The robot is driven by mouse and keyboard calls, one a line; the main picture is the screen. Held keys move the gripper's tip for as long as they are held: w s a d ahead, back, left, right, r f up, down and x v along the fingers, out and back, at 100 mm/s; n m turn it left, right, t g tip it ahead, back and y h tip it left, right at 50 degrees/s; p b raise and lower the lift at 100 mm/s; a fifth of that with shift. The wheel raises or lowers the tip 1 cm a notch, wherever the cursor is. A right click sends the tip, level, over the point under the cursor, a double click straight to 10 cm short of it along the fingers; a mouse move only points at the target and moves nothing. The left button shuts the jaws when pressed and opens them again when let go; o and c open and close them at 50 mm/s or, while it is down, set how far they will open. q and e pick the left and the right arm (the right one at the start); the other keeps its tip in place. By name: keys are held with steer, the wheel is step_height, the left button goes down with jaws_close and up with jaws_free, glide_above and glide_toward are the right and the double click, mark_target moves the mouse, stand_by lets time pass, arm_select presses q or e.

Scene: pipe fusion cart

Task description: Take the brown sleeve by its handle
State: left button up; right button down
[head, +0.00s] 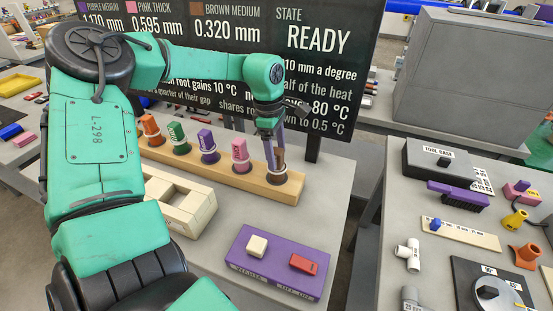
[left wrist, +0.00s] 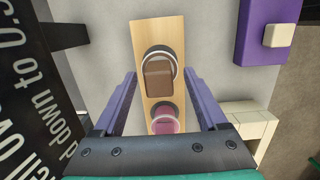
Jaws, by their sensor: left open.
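The brown sleeve (head: 280,167) stands at the right end of a wooden rack (head: 228,178), its handle upward and a white ring around it. In the left wrist view the brown handle (left wrist: 158,76) shows whole, beside the pink sleeve (left wrist: 164,120). My left gripper (head: 272,148) points down at the brown sleeve and partly covers its handle in the head view. In the left wrist view the open purple fingers (left wrist: 160,80) lie on either side of the handle, with a gap on both sides. Whether the tips reach below the handle's top is unclear. My right gripper is not in view.
Pink (head: 240,152), purple (head: 207,145), green (head: 177,136) and orange (head: 152,128) sleeves share the rack. A dark display board (head: 330,90) reading READY stands close behind. A purple box (head: 260,268) with two buttons and a cream block (head: 180,205) sit in front.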

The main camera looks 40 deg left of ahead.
arm_select(q)
steer(key=shift+w, duration=0.1)
jaws_close()
